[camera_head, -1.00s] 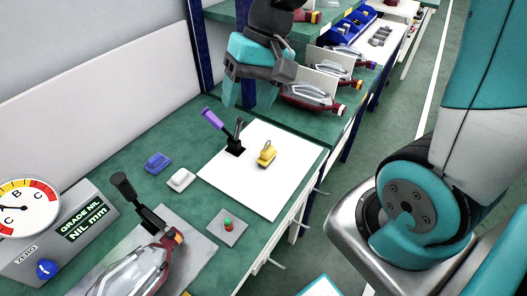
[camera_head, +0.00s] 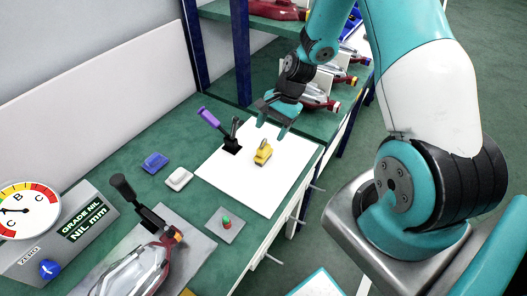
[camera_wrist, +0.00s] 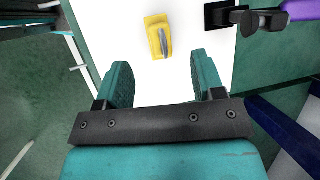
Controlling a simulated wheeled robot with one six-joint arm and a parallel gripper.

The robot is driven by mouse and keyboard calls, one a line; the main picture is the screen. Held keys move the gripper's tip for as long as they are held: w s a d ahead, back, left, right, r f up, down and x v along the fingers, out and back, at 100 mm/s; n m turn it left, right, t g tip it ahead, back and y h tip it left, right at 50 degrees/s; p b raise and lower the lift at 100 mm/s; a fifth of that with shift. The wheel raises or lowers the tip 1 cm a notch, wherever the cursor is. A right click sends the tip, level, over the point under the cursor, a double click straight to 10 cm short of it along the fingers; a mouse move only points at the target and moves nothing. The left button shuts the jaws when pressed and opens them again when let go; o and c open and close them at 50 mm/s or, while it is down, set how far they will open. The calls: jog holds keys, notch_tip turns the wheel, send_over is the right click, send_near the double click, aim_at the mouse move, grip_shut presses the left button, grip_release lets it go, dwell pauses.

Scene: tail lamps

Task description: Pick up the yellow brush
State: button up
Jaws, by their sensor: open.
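The yellow brush (camera_head: 263,152) lies on a white board (camera_head: 228,182) on the green bench, with a grey part on its top. It also shows in the wrist view (camera_wrist: 158,37), ahead of the fingertips and roughly between their lines. My gripper (camera_head: 271,131) is open and empty, with teal fingers, above the far part of the board and just behind the brush. In the wrist view my gripper (camera_wrist: 163,75) shows both fingers apart, with nothing between them. The brush is not touched.
A purple-handled clamp (camera_head: 218,127) stands on the board left of the brush. A blue block (camera_head: 155,162) and a white block (camera_head: 179,178) lie further left. A grey plate with a button (camera_head: 227,224) and a lamp fixture (camera_head: 145,262) are nearer. Lamps on shelves (camera_head: 318,98) stand behind.

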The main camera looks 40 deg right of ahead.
aim_at(263, 148)
jog(key=shift+d+p+x, duration=0.2)
jog(key=shift+p+x, duration=0.65)
jog(key=shift+x, duration=2.45)
jog(key=c, duration=1.1)
jog(key=shift+o, duration=0.2)
jog(key=shift+w+r, duration=0.1)
jog(key=shift+r, duration=0.45)
grip_shut()
notch_tip(263, 148, up, 19)
jog(key=b, duration=0.2)
jog(key=shift+f, duration=0.1)
